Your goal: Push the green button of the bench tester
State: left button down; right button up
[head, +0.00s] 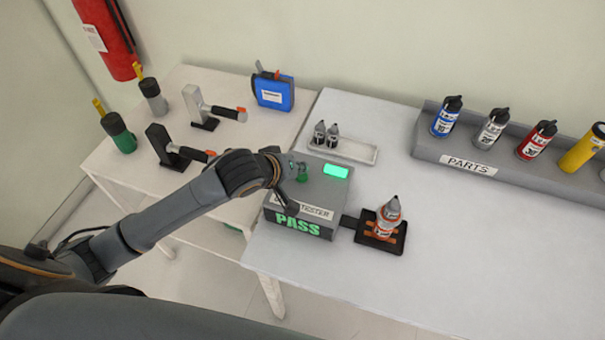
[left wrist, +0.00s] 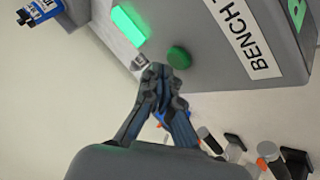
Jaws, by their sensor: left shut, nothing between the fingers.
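My left gripper (head: 290,182) is over the tester's left side by the button. In the left wrist view its shut, empty fingertips (left wrist: 160,73) appear just beside the button. I cannot tell whether they touch it. My right gripper is not in view.
A tray (head: 356,151) with two small bottles is behind. A PARTS rack (head: 426,152) holds several bottles. Tools stand on the left table (head: 140,178).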

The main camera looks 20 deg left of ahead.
pick_arm(q)
jog(key=shift+f, duration=0.1)
dwell(0.6)
jog(key=shift+f, duration=0.5)
dwell(0.3)
jog(key=shift+r+p, duration=0.65)
jog(key=shift+p, duration=0.45)
notch_tip(320, 180, up, 6)
jog(key=p, duration=0.7)
jog(key=shift+p, duration=0.4)
